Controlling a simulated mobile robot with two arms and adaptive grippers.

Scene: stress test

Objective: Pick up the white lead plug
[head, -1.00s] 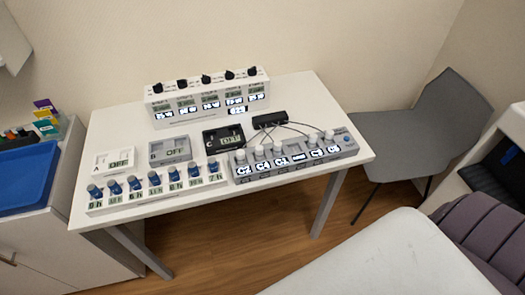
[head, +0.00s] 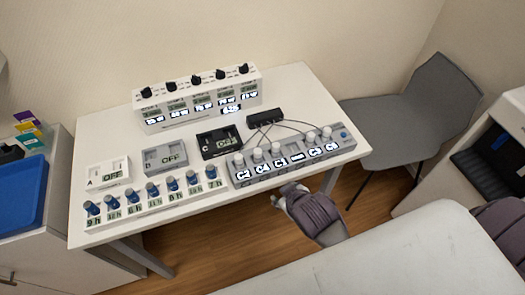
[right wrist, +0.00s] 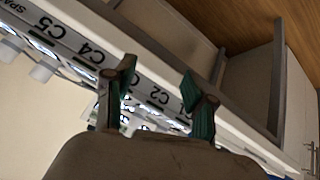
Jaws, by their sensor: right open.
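Several white lead plugs, one of them at the left end (head: 238,160), stand upright along a grey lead box (head: 240,180) at the table's front right. Labels such as C2 and C4 are lit on its front. My right gripper (head: 284,192) is just in front of this box, beyond the table's front edge, open. In the right wrist view my two green-padded fingers (right wrist: 160,93) are apart, with the labelled box face (right wrist: 75,48) behind them. White plugs (right wrist: 43,72) hang past the box edge there, away from the fingers. My left gripper is out of view.
Black wires run from the lead box to a small black box (head: 264,117). Switch boxes A (head: 108,174), B (head: 165,157) and C (head: 219,142) and a blue-knobbed strip stand on the white table (head: 300,90). A grey chair (head: 405,110) is right. A pale surface (head: 400,265) lies in front.

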